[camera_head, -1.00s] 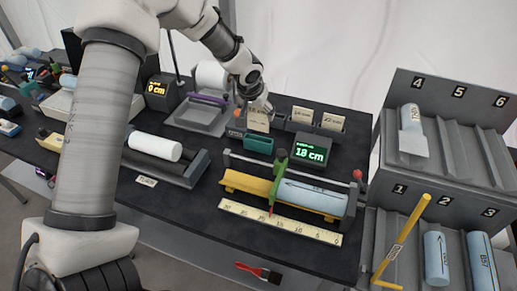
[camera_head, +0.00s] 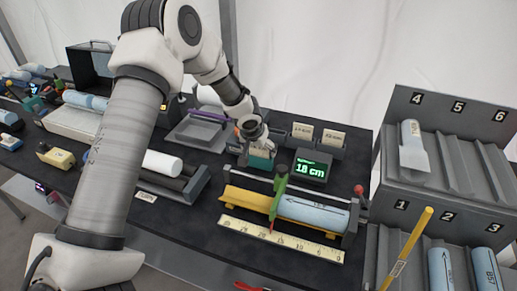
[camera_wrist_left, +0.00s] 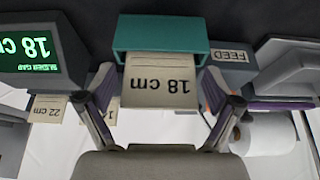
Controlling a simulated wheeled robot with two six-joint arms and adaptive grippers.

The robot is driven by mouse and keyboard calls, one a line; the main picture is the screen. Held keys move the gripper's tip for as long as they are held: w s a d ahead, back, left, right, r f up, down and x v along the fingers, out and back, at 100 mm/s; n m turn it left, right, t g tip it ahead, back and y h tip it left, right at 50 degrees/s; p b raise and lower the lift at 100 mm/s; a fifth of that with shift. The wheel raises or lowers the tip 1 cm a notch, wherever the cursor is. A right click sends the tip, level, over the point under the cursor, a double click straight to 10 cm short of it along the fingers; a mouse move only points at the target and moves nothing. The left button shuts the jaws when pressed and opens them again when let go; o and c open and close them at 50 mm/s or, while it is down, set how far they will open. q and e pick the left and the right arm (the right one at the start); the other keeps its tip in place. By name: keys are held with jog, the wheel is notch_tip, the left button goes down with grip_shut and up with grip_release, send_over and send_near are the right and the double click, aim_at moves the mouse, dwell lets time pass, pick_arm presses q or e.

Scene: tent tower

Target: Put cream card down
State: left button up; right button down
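The cream card (camera_wrist_left: 160,82) reads "18 cm", upside down in the left wrist view. Its far end meets the teal holder (camera_wrist_left: 160,33), and it seems to stand in it; the card's bottom is hidden. In the head view the card (camera_head: 262,153) shows just above the teal holder (camera_head: 260,164), under my left gripper (camera_head: 252,138). In the wrist view the two fingers of the left gripper (camera_wrist_left: 160,90) stand on either side of the card, with a narrow gap at each edge. My right gripper is not in view.
Other cream cards (camera_head: 302,131) (camera_head: 333,138) stand in grey holders close by on the right. A green display (camera_head: 311,168) reading 18 cm sits beside the teal holder. A yellow cradle with a blue roll (camera_head: 312,214) lies in front. A numbered rack (camera_head: 450,208) stands at the right.

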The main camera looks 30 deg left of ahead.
pick_arm(q)
jog(key=shift+r+p, duration=0.5)
jog(key=shift+p, duration=0.05)
jog(key=b+v, duration=0.3)
jog(key=v, duration=0.8)
jog(key=shift+s+r, duration=0.2)
